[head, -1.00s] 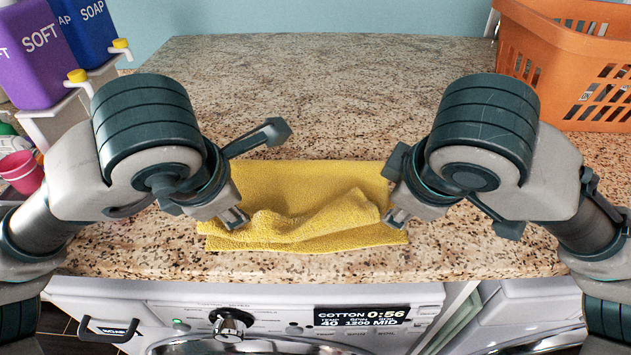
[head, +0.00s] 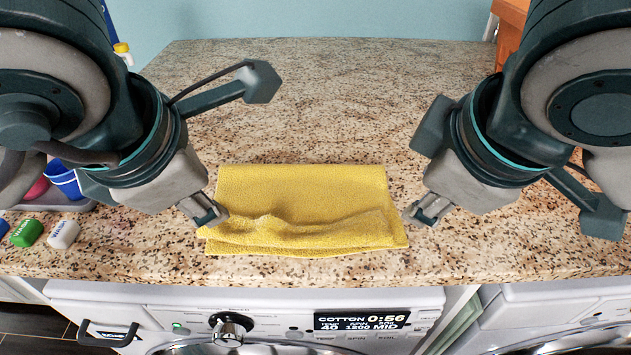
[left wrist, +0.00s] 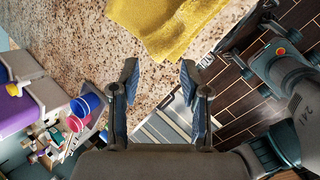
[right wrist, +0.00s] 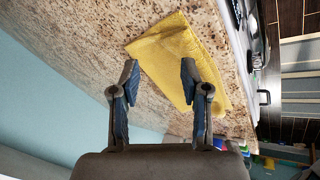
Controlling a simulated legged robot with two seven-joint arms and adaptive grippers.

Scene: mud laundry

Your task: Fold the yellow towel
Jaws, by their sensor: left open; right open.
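The yellow towel (head: 303,190) lies on the speckled counter, with its near part folded over and a raised, wrinkled ridge along that fold. It also shows in the left wrist view (left wrist: 172,22) and the right wrist view (right wrist: 170,58). My left gripper (head: 211,216) is open and empty, above the counter by the towel's left near corner. My right gripper (head: 424,216) is open and empty, just off the towel's right near corner. In both wrist views the fingers stand apart with nothing between them.
The granite counter (head: 300,95) is clear behind the towel. An orange basket (head: 509,25) is partly hidden at the back right. Blue and pink cups (head: 64,182) and small soap blocks (head: 63,234) sit at the left. A washing machine (head: 270,312) stands below the front edge.

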